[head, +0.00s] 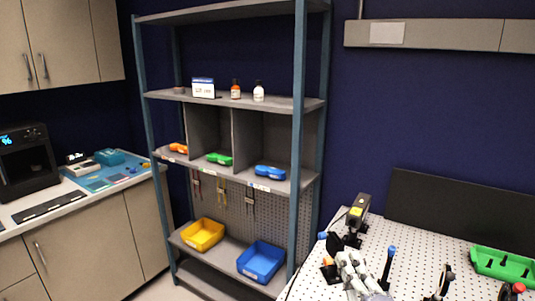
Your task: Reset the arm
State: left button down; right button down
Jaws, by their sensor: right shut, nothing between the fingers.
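My right gripper (349,261), grey and white, shows at the bottom, right of centre. It is shut with nothing held. It appears in front of or over the white perforated table (425,235); its height above the table I cannot tell. My left gripper is not in view.
A black device with a yellow label (357,213) stands just behind my right gripper. Blue-topped posts and round mounts stand nearby, with a green tray (502,265) at the right. A shelf rack (225,100) holds bottles, a yellow bin (203,235) and a blue bin (262,262).

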jog(key=s+d+f+m+g+h, duration=0.1)
jog(key=s+d+f+m+g, duration=0.1)
jog(key=f+m, duration=0.3)
jog(key=s+d+f+m+g+h, duration=0.2)
jog(key=f+g, duration=0.1)
jog(key=f, duration=0.4)
jog(key=s+f+m+g+y, duration=0.1)
jog(key=s+f+m+g, duration=0.35)
jog(key=s+f, duration=0.5)
jog(key=s+f+m+g, duration=0.4)
jog(key=s+f+g, duration=0.25)
jog(key=s, duration=0.65)
notch_tip(320, 180, down, 28)
jog(key=s+r+g+b, duration=0.1)
jog(key=s+b, duration=0.1)
jog(key=s+d+f+g+b, duration=0.1)
jog(key=s+d+f, duration=0.1)
jog(key=s+f, duration=1.5)
notch_tip(320, 180, down, 2)
jog(key=shift+s+d+f+g, duration=0.15)
jog(key=shift+d+g, duration=0.15)
jog(key=shift+d, duration=0.05)
